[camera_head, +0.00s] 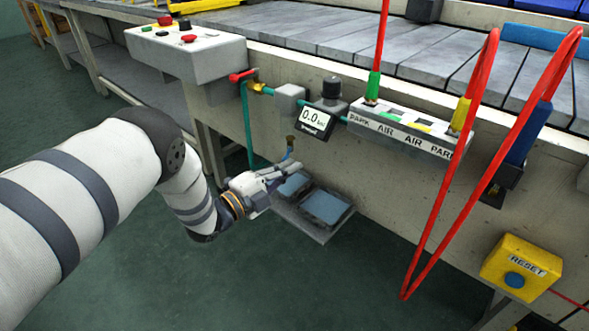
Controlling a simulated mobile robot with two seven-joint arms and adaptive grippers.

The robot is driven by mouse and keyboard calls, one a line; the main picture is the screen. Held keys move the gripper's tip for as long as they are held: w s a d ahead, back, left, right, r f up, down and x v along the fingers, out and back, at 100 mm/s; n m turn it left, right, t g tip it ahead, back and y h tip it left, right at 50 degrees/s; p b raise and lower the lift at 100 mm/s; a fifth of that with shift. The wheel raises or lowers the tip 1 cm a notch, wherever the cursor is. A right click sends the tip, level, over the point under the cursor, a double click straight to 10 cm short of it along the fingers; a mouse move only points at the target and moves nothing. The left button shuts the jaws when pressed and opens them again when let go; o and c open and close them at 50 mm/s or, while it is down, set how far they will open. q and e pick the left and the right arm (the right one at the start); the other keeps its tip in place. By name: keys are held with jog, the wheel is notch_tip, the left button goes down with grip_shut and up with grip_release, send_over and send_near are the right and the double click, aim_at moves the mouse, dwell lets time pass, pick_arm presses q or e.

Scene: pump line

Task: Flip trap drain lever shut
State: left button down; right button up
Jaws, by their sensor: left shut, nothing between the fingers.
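A small blue lever (288,153) hangs below a brass fitting (291,139) on the front of the conveyor frame; I take it to be the trap drain lever. It points down and slightly left. My left gripper (292,168) is shut and empty, its fingertips just below the lever. I cannot tell whether they touch it; the gripper may hide the lever's lower end. My right gripper is not in view.
A shelf with two blue-grey pads (325,206) lies below the gripper. Above are a red-handled valve (242,76), a gauge reading 0.0 (315,119) and an air manifold (400,128). Red hoses (440,210) loop down at right, near a yellow RESET box (520,266).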

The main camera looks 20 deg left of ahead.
pick_arm(q)
jog(key=w+a+m+g+h+b, duration=0.1)
jog(key=w+a+m+h+b, duration=0.1)
jog(key=a, duration=0.8)
jog(key=shift+w+g+h+b, duration=0.2)
jog(key=shift+g+h+b, duration=0.15)
jog(key=shift+b, duration=0.4)
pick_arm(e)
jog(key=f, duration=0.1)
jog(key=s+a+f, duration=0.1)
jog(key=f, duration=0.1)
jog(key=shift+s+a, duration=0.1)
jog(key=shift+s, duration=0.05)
